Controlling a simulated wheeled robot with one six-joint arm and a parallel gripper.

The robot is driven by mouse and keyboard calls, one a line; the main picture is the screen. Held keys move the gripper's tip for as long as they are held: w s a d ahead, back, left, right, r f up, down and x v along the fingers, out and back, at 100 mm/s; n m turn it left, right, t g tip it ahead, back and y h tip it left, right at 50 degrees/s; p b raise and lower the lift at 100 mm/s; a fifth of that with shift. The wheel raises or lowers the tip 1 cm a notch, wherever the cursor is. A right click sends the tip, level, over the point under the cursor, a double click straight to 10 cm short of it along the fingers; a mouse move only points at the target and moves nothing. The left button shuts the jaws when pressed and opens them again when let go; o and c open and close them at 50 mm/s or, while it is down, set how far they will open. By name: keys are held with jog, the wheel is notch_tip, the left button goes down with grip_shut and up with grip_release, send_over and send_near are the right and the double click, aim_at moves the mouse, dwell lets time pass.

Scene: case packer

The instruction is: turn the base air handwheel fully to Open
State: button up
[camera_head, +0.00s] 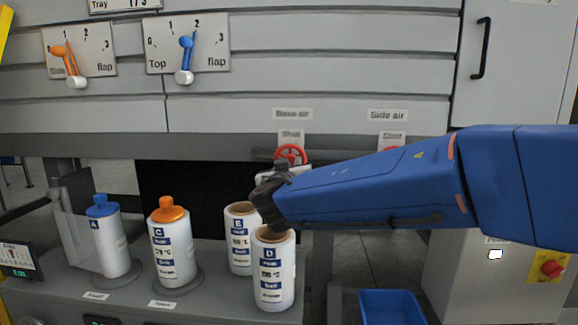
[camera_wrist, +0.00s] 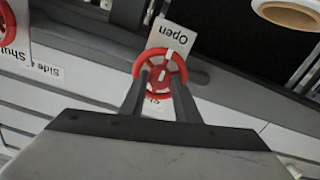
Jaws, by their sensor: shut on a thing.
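The base air handwheel (camera_head: 290,151) is a red ring on the machine front, below the Base air label and a Shut plate (camera_head: 291,137). In the wrist view the red wheel (camera_wrist: 140,58) sits in the middle, between an Open plate (camera_wrist: 172,34) and a mostly hidden plate. A white mark on the wheel lies on the side toward the Open plate. My gripper (camera_wrist: 162,74) is shut on the wheel, one finger each side of its middle. In the head view my wrist hides the wheel's lower part.
The side air handwheel (camera_head: 391,149) is to the right, partly behind my arm. Bottles stand on the ledge below, with bottle D (camera_head: 273,270) and bottle E (camera_head: 241,238) close under my gripper. A blue bin (camera_head: 390,306) is at lower right.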

jog(key=shift+f, duration=0.15)
jog(key=o, duration=1)
jog(key=shift+o, duration=0.2)
jog(key=s, duration=1.7)
jog(key=shift+s+a, duration=0.2)
jog(key=shift+a, duration=0.1)
